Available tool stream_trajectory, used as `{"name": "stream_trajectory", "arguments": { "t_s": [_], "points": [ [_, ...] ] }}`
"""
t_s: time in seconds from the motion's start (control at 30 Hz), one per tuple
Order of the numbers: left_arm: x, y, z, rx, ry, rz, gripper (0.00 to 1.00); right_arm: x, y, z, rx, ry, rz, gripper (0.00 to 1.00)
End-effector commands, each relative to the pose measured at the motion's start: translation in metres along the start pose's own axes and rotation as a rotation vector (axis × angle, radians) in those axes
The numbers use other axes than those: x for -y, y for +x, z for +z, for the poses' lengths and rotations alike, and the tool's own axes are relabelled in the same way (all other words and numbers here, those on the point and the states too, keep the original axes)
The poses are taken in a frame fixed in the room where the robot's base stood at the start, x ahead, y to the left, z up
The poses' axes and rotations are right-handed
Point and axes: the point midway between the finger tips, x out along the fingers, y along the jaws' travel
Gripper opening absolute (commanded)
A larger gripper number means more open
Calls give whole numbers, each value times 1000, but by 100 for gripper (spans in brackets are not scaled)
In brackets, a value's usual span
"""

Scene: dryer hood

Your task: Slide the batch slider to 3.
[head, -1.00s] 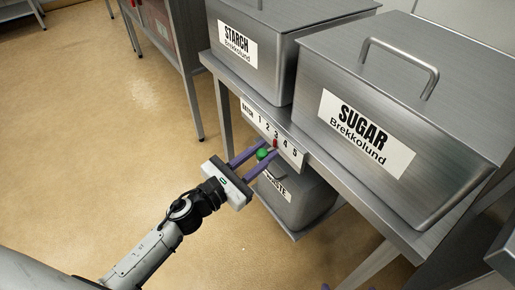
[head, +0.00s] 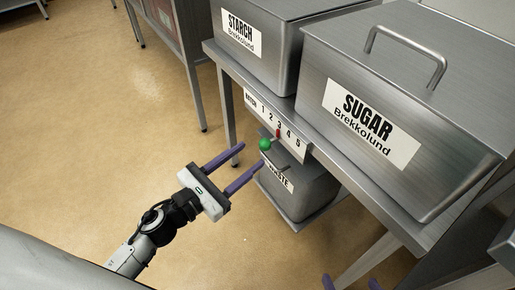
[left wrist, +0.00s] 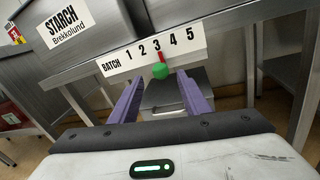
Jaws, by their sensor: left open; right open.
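The batch slider has a green ball knob (head: 265,144) and a red pointer (head: 278,132). It sits on the white batch scale (head: 254,101) along the shelf's front edge. The pointer lies just under the 3; in the left wrist view the knob (left wrist: 160,71) and pointer (left wrist: 162,57) also line up with the 3. My left gripper (head: 250,157) is open and empty, its purple fingertips short of the knob and apart from it. In the left wrist view the knob appears between the fingers, beyond their tips. My right gripper (head: 351,283) is open at the bottom edge, mostly cut off.
A starch bin (head: 265,20) and a sugar bin (head: 420,85) stand on the steel shelf above the scale. A waste bin (head: 300,198) stands below, behind the knob. The floor (head: 95,120) to the left is clear.

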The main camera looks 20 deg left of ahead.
Motion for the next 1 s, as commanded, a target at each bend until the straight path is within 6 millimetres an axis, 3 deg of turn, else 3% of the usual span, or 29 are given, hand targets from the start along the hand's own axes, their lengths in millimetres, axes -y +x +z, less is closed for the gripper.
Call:
{"name": "stream_trajectory", "arguments": {
  "t_s": [0.1,0.27,0.83,0.93,1.0],
  "points": [
    [0,-18,-1,-1,-1,0,43,0,0,0,-4,2,-1,80],
    [0,-30,0,0,0,-1,43,1,0,-3,-9,4,-2,80],
    [0,-31,0,0,-9,2,43,1,0,1,-3,6,-2,80],
    [-1,-33,0,-4,-113,26,43,1,0,2,-1,6,-2,80],
    [-2,-37,-3,-11,-284,64,43,1,0,2,0,6,-1,80]
  ]
}}
